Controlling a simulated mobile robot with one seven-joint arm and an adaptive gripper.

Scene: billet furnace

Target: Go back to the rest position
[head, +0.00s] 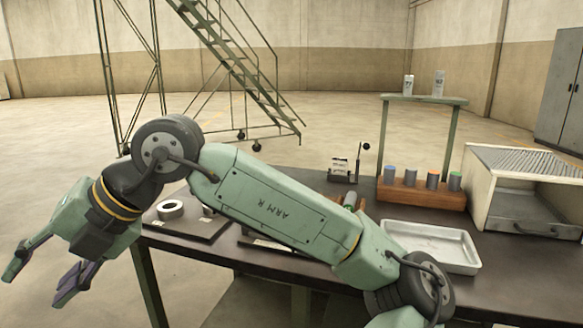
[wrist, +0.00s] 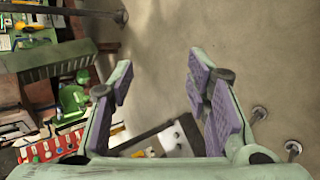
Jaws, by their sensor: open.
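My gripper (head: 45,277) hangs off the left end of the dark table in the head view, beyond the table's edge and pointing down over the floor. In the wrist view my gripper (wrist: 158,98) has its two purple-padded fingers wide apart with nothing between them. My arm stretches across the front of the table from lower right to upper left and hides part of the tabletop.
The dark table (head: 496,262) bears a metal tray (head: 440,244), a wooden block (head: 415,192) with several coloured-top cylinders, a furnace box (head: 520,185) and a grey ring (head: 171,209) on a dark plate. Green stairs (head: 240,65) stand behind. Open floor lies left.

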